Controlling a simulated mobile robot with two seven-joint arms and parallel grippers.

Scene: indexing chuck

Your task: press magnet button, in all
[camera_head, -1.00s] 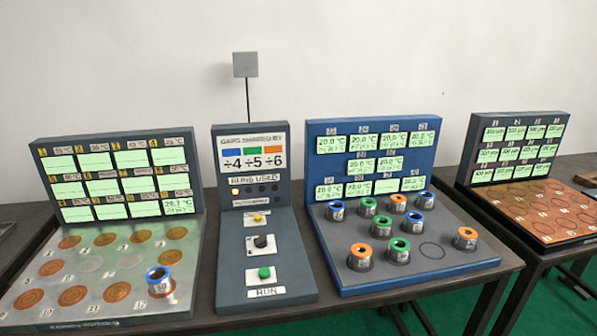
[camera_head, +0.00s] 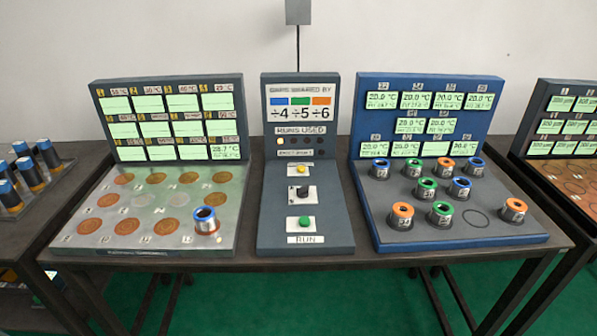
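The middle panel (camera_head: 340,225) carries a column of controls. A yellow button (camera_head: 301,170) is at the top, a black knob or button (camera_head: 302,192) below it, and a green button (camera_head: 305,222) above a RUN label. I cannot read a label that names a magnet button. A blue-ringed metal cup (camera_head: 206,220) stands on the front right of the left plate (camera_head: 100,240), which has several copper discs. Several cups with blue, green and orange rings stand on the blue-framed right station (camera_head: 400,225). Neither of my grippers is in view.
Displays stand upright behind the stations on the dark table (camera_head: 300,262). Several blue-capped cylinders (camera_head: 30,173) stand on another table at the left. Another station (camera_head: 575,180) is at the right edge. A grey box on a pole (camera_head: 298,12) rises behind the middle panel.

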